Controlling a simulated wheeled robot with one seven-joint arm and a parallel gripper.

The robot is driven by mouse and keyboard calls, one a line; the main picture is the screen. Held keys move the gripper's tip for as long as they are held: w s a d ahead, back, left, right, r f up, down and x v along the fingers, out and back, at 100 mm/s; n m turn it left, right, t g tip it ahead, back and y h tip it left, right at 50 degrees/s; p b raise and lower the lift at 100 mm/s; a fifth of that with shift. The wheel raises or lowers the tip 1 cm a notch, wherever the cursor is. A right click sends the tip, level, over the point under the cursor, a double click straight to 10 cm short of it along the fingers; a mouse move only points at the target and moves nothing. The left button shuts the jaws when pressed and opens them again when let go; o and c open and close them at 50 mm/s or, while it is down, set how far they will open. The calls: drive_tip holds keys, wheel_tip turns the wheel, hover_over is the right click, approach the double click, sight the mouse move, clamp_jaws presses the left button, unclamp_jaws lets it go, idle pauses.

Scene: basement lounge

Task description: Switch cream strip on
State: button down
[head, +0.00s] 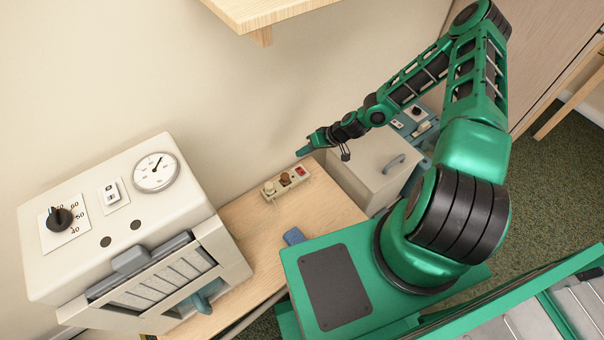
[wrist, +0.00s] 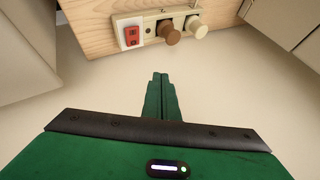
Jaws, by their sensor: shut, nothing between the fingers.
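The cream strip (head: 272,197) lies on a wooden surface in the head view. It carries a red switch (head: 301,171) at its right end, and a brown plug (head: 285,178) and a cream plug (head: 269,187) along it. In the wrist view the strip (wrist: 150,33) is at the top, with the red switch (wrist: 132,36) at its left end, then the brown plug (wrist: 168,31) and the cream plug (wrist: 197,27). My gripper (head: 301,152) is shut and empty, apart from the strip, near its switch end. Its closed fingers also show in the wrist view (wrist: 160,78).
A cream appliance with a dial and gauge (head: 120,215) stands left of the strip. A cream box with a grey handle (head: 372,160) stands right of it. A wooden shelf (head: 262,12) hangs above. A blue object (head: 293,237) lies near the wooden surface's front edge.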

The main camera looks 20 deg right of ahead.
sight(305, 173)
drive_tip(key=shift+s+d+f, duration=0.1)
drive_tip(key=shift+s+f, duration=0.1)
drive_tip(key=shift+f, duration=1.25)
drive_tip(key=shift+s+f, duration=0.15)
drive_tip(key=shift+f, duration=1.35)
drive_tip(key=shift+s+d+f, duration=0.1)
drive_tip(key=shift+s+f, duration=0.1)
drive_tip(key=shift+f, duration=1.25)
drive_tip(key=shift+s+f, duration=0.1)
drive_tip(key=shift+f, duration=0.55)
drive_tip(key=shift+r, duration=0.1)
drive_tip(key=shift+r, duration=0.65)
drive_tip(key=shift+w+a+r, duration=0.1)
drive_tip(key=shift+w+r, duration=0.1)
drive_tip(key=shift+r, duration=1.05)
drive_tip(key=shift+w+a+r, duration=0.1)
drive_tip(key=shift+w+r, duration=0.05)
drive_tip(key=shift+r, duration=1.1)
